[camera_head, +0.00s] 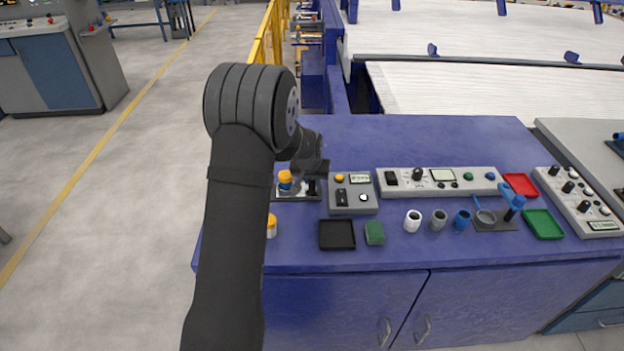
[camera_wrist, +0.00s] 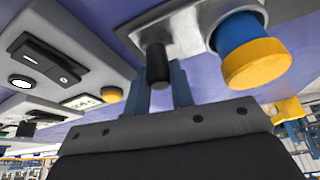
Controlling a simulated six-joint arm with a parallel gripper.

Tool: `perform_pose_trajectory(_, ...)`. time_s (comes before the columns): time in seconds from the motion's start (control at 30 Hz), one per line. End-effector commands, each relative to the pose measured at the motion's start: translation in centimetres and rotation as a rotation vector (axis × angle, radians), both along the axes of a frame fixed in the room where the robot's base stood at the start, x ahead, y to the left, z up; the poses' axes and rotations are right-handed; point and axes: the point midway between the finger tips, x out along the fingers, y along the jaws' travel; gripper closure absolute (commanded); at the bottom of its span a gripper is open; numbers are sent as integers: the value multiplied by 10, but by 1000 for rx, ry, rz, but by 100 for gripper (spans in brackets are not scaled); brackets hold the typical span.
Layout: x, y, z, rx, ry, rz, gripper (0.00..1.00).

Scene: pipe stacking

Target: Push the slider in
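The slider is a black peg (camera_wrist: 157,66) on a metal plate (camera_wrist: 185,25) in the wrist view. A blue post with a yellow cap (camera_wrist: 256,64) stands on the same plate, to the right of the peg. In the head view the plate (camera_head: 284,194) lies at the left of the blue bench top, partly behind my gripper (camera_head: 314,172). In the wrist view my gripper's two blue-grey fingers (camera_wrist: 161,90) are apart, with the peg between them. Whether they press on it I cannot tell. The peg's base is partly visible.
A grey switch box (camera_head: 367,208) stands right beside the plate; it also shows in the wrist view (camera_wrist: 62,62). A long control panel (camera_head: 460,188) stands farther right. A black tray (camera_head: 337,235), green block (camera_head: 374,233) and several cups lie in front. A yellow-capped bottle (camera_head: 271,226) stands by my arm.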

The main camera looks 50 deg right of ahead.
Motion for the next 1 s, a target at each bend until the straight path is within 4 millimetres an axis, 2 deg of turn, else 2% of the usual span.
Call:
perform_pose_trajectory(0.17,6,5,0,1,0,1,100)
perform_pose_trajectory(0.5,50,50,0,1,2,3,100)
perform_pose_trajectory(0.87,54,53,0,0,2,-2,100)
perform_pose_trajectory(0.9,54,53,0,0,2,-2,73)
perform_pose_trajectory(1.0,54,53,0,1,2,-2,57)
